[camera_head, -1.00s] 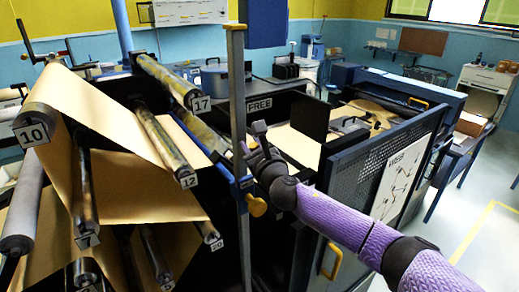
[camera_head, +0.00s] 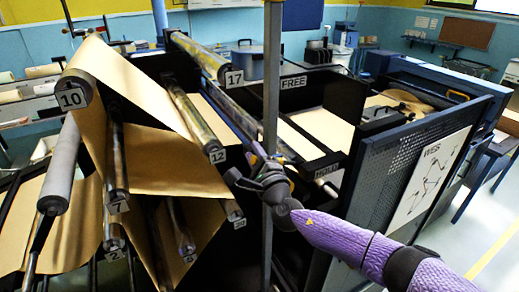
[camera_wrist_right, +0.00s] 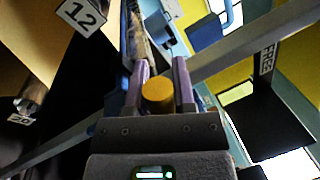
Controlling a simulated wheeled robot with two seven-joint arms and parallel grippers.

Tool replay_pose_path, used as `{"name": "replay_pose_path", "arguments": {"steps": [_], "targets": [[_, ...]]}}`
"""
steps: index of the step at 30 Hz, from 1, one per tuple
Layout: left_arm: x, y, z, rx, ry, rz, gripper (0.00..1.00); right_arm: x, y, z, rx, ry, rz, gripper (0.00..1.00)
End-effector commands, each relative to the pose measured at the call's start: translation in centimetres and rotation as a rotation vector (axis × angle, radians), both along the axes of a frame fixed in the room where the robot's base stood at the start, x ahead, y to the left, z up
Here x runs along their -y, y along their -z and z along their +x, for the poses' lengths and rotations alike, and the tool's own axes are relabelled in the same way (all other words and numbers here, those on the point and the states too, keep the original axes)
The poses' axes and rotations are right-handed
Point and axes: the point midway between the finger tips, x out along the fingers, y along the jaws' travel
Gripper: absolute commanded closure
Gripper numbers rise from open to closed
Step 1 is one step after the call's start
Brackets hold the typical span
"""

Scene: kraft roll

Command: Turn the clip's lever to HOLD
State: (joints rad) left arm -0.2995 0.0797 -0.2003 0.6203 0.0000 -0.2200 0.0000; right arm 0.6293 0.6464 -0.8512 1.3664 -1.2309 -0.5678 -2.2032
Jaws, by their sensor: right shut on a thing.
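My right gripper (camera_head: 254,158) is beside the grey upright bar (camera_head: 272,90) in the head view, to the left of the HOLD label (camera_head: 326,171) and below the FREE label (camera_head: 293,82). In the right wrist view its two purple fingers are on either side of a round yellow knob (camera_wrist_right: 158,92), which looks like the end of the clip's lever. The gripper is shut on it. The clip's body and the lever's angle are mostly hidden by the gripper in the head view. My left gripper is not in view.
Numbered rollers such as 10 (camera_head: 72,97), 12 (camera_head: 218,156) and 17 (camera_head: 234,77) carry brown paper (camera_head: 150,170) on the left. A perforated dark panel (camera_head: 400,150) stands to the right. Open floor (camera_head: 485,230) lies at the far right.

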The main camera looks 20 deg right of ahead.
Motion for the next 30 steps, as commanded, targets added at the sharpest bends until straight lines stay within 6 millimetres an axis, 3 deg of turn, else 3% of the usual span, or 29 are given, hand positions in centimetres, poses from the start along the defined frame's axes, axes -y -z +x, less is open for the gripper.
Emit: {"name": "replay_pose_path", "arguments": {"steps": [22, 23, 24, 27, 30], "targets": [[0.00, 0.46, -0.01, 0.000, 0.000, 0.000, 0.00, -0.45, 1.20, -0.08, 0.000, -0.003, -0.083, 1.00], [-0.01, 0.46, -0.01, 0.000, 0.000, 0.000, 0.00, -0.45, 1.21, -0.08, 0.000, -0.003, -0.083, 0.66], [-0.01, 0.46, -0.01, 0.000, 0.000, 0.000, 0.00, -0.46, 1.23, -0.09, -0.001, -0.003, -0.082, 0.58], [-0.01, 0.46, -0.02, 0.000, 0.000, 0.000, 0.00, -0.43, 1.17, -0.07, 0.000, -0.002, -0.082, 0.36], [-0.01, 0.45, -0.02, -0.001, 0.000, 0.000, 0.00, -0.41, 1.09, -0.05, 0.002, -0.001, -0.080, 0.33]]}}
